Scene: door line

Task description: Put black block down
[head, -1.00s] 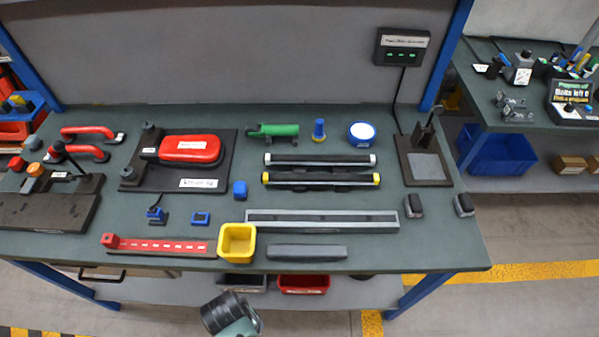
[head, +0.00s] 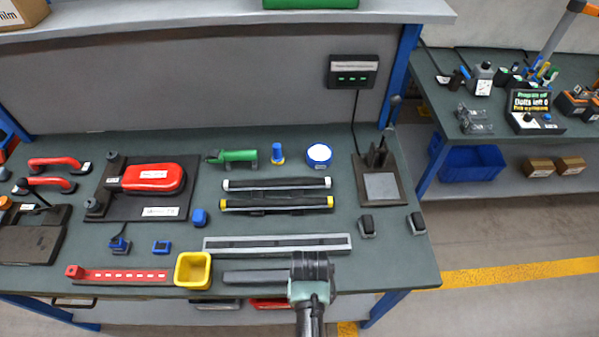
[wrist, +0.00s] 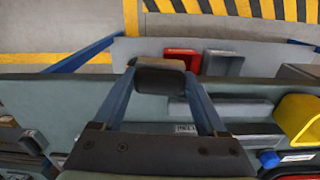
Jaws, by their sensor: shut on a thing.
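A dark black block (wrist: 160,75) is between the fingertips of my gripper (wrist: 160,84) in the wrist view. It is held out past the palm, with bench top and the front edge behind it. Its height above the bench is hard to tell. In the head view, my gripper and wrist (head: 311,268) are over the front of the bench, right of the grey bar; the held block cannot be made out there. Two similar black blocks stand at the bench's right end, one (head: 367,226) left of the other (head: 417,223).
A yellow bin (head: 193,271) and a dark grey bar (head: 253,277) lie along the front edge. A long metal channel (head: 277,243) lies behind them. A black stand with a grey plate (head: 380,187) is at the right. Bench surface (head: 405,262) is bare at the front right corner.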

